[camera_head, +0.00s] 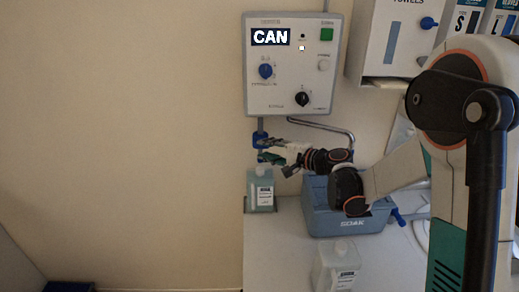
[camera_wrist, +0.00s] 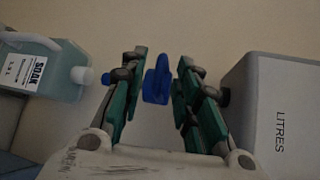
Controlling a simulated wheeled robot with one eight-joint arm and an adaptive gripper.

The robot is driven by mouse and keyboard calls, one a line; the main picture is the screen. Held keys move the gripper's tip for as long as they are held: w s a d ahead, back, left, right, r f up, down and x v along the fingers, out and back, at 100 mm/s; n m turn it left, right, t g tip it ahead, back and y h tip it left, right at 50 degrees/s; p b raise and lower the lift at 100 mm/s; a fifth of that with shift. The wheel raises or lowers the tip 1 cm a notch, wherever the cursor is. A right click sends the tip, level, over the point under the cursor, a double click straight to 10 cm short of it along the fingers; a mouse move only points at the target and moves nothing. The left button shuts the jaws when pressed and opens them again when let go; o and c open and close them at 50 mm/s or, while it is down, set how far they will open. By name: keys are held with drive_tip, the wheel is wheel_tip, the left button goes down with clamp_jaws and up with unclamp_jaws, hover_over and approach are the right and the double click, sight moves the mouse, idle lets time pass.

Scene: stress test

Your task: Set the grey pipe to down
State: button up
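The grey pipe (camera_head: 325,127) is a bent tube below the control box. It runs to the right and then turns down, and its lower end is hidden behind my arm. My gripper (camera_head: 266,150) is below the box's left part, to the left of the pipe, beside blue fittings (camera_head: 260,137) on the wall. In the wrist view my gripper (camera_wrist: 160,85) is open, with a blue lever-like piece (camera_wrist: 157,80) between its fingers. I cannot tell whether the fingers touch it. The pipe is not recognisable in the wrist view.
The control box (camera_head: 290,75) hangs above, with knobs and a "CAN" display. A SOAK bottle (camera_head: 260,192) stands just below my gripper. A blue-grey SOAK tub (camera_head: 345,222) and a clear bottle (camera_head: 336,268) are on the counter (camera_head: 270,250). The wall at left is bare.

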sight(261, 148)
drive_tip(key=shift+x, duration=2)
drive_tip(key=shift+c, duration=0.3)
